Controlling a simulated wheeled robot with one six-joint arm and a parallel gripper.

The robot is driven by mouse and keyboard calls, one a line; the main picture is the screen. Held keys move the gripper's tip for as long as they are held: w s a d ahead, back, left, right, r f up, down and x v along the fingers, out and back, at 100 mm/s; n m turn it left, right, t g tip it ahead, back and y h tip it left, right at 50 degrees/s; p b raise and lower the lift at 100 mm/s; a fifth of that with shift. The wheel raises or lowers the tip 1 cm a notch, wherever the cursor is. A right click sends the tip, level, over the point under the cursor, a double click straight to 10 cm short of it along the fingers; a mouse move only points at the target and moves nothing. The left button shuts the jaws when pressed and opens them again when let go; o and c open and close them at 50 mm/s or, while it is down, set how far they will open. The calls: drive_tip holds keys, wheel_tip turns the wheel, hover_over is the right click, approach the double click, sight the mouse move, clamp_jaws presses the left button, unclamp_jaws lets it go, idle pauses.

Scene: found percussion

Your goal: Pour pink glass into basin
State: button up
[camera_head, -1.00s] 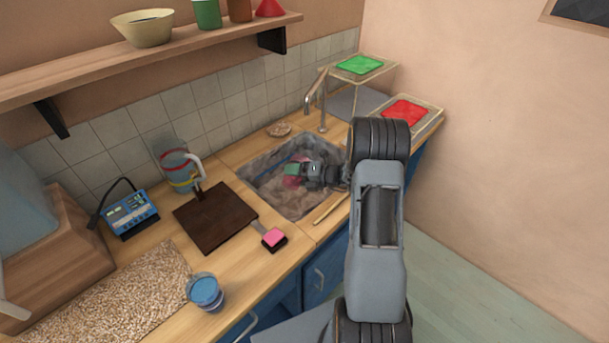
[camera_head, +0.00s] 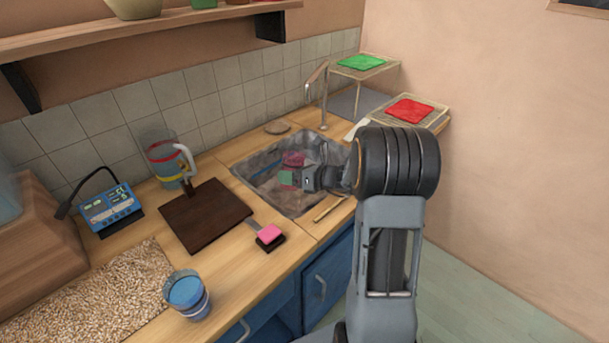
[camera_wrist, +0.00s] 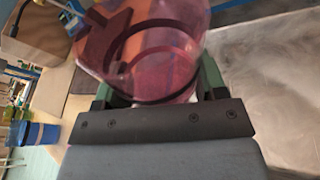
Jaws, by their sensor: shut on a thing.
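The pink glass (camera_head: 293,158) is see-through and held over the basin. It also fills the top middle of the wrist view (camera_wrist: 150,45). My gripper (camera_head: 288,178) is shut on it, with green finger pads on both sides of the glass in the wrist view (camera_wrist: 155,88). The basin (camera_head: 298,207) is a grey sink set in the counter, under the tap. The glass looks tilted, but I cannot tell how far. I cannot make out its contents or any falling stream. My gripper hides part of the glass and the basin's right side.
A tap (camera_head: 323,100) stands behind the basin. A dark board (camera_head: 205,215), a pink sponge (camera_head: 269,233), a blue cup (camera_head: 187,293) and a clear jug (camera_head: 165,158) are on the counter to the left. A rack with a red cloth (camera_head: 409,110) stands right.

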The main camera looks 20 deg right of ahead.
drive_tip(key=shift+a+f+n+b, duration=0.1)
drive_tip(key=shift+f+n+b, duration=0.2)
drive_tip(key=shift+f+b, duration=0.3)
drive_tip(key=shift+s+a+r+n+t+b, duration=0.35)
drive_tip(key=shift+n+b, duration=0.35)
drive_tip(key=shift+b, duration=0.4)
drive_tip(key=b, duration=0.1)
drive_tip(key=n+b, duration=0.1)
drive_tip(key=b, duration=0.1)
drive_tip(key=shift+s+a+f+n+t+h, duration=0.1)
drive_tip(key=shift+s+a+n+t+h, duration=0.05)
drive_tip(key=shift+s+n+t+h, duration=0.2)
drive_tip(key=shift+b, duration=0.45)
drive_tip(key=shift+a, duration=0.1)
